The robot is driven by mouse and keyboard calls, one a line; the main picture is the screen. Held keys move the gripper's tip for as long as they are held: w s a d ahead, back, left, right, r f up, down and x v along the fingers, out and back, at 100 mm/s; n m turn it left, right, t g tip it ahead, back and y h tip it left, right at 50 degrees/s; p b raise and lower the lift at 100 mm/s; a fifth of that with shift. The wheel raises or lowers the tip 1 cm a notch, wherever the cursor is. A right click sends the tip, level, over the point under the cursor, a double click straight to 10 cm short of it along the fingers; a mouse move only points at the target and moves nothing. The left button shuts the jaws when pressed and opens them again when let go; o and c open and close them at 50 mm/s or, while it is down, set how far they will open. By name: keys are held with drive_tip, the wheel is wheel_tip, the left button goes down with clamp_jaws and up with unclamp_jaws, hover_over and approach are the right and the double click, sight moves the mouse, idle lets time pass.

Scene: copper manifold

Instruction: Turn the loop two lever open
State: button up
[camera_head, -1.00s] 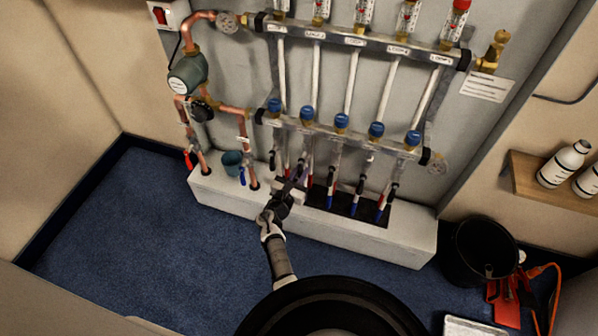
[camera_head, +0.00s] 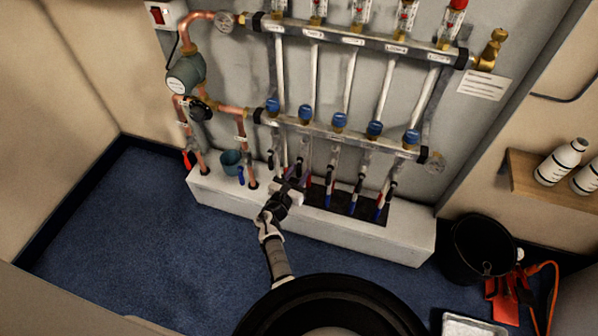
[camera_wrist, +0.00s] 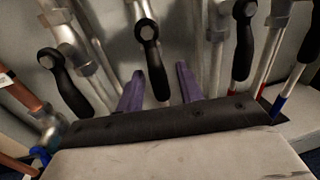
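The loop two lever (camera_wrist: 148,55) appears to be the black-handled one in the middle of the wrist view. It hangs down from its valve, tilted slightly right at the bottom. My gripper (camera_wrist: 160,88) is open, with one purple finger left of the handle's lower end and one right of it. I cannot tell whether either finger touches it. In the head view my gripper (camera_head: 293,181) is low at the second loop from the left and hides much of that lever.
Similar black levers hang close by on the left (camera_wrist: 68,82) and right (camera_wrist: 244,45). The white plinth (camera_head: 340,228) lies just below my gripper. Copper pipes (camera_head: 247,160) stand left. A black bucket (camera_head: 478,250) stands at the right; the blue floor at left is clear.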

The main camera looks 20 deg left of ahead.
drive_tip(key=s+a+p, duration=0.2)
drive_tip(key=s+p, duration=0.1)
drive_tip(key=s, duration=1)
drive_tip(key=shift+a, duration=0.15)
